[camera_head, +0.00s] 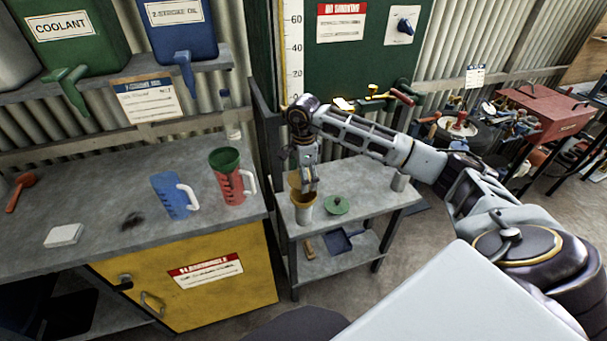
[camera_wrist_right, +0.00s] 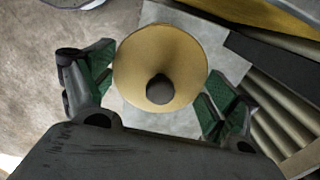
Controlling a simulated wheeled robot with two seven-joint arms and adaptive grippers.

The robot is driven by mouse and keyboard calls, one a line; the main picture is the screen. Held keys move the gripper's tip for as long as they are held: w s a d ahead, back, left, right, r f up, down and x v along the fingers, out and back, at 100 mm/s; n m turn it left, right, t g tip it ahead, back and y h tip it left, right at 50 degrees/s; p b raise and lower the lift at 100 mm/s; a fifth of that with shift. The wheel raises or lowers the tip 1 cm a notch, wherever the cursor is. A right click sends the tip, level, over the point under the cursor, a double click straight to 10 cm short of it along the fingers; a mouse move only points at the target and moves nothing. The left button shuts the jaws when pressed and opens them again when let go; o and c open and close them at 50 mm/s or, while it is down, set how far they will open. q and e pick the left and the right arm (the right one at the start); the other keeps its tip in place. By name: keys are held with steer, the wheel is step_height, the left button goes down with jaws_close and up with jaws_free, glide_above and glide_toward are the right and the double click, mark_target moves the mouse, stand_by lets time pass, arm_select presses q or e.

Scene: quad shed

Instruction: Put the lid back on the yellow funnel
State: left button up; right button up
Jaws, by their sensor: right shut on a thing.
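My right gripper (camera_head: 308,186) is shut on the funnel from above. In the right wrist view the funnel's wide yellow cone (camera_wrist_right: 135,68) with a dark hole sits between the green-padded fingers (camera_wrist_right: 158,95). A round green lid (camera_head: 337,206) with a knob lies on the table just right of the cup. My left gripper is out of view.
On the left bench stand a blue jug (camera_head: 171,197) and a red jug (camera_head: 228,186) with a green funnel. A dustpan (camera_head: 338,242) lies on the lower shelf.

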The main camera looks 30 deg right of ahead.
steer(key=shift+f+b, duration=0.5)
steer(key=shift+f, duration=0.65)
steer(key=shift+f+b, duration=0.55)
steer(key=shift+f, duration=0.2)
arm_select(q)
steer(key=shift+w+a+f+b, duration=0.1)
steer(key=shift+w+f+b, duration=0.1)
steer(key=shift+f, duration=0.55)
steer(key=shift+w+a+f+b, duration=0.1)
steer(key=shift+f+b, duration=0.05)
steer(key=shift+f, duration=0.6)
arm_select(e)
steer(key=shift+f, duration=0.35)
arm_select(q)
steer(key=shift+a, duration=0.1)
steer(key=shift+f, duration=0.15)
